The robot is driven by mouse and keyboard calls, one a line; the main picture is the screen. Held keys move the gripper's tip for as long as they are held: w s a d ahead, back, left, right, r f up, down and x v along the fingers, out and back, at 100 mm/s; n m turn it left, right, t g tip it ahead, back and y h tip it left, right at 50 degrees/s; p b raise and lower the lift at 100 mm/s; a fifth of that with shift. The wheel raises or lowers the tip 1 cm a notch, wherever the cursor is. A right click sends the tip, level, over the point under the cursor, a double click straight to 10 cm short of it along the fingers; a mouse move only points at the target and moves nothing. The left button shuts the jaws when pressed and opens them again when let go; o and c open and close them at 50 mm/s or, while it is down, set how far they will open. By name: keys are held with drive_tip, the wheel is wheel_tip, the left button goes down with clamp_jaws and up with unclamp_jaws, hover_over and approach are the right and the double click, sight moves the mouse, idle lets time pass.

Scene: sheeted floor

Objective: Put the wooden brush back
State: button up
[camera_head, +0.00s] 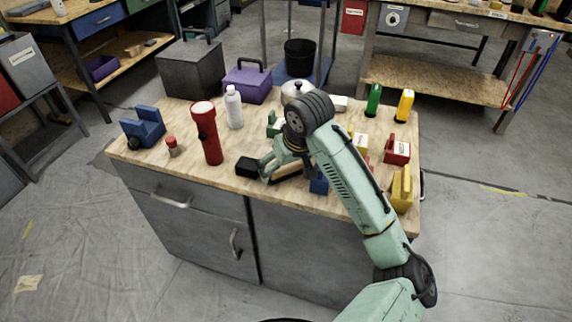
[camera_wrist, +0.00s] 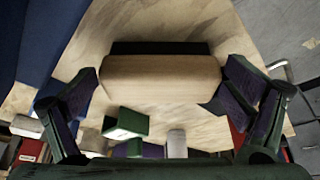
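The wooden brush (camera_wrist: 160,78) fills the middle of the wrist view: a pale wood block with a dark strip along its upper edge. My gripper (camera_wrist: 160,85) has one finger at each end of the block, with no clear gap at either end, and looks shut on it. In the head view my gripper (camera_head: 264,168) is low over the front middle of the workbench (camera_head: 225,185), beside a black block that seems to be the brush's dark part. The wood is not clearly seen there. I cannot tell whether the brush touches the bench top.
A red flashlight (camera_head: 207,135) and a white bottle (camera_head: 234,108) stand left of my gripper. A blue vise-like object (camera_head: 143,128) is further left. A red box (camera_head: 397,150) and yellow object (camera_head: 402,190) are at the right. Bare wood lies along the front left edge.

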idle(0.3)
drive_tip(key=shift+r, duration=0.3)
drive_tip(key=v, duration=1.2)
drive_tip(key=shift+f, duration=0.1)
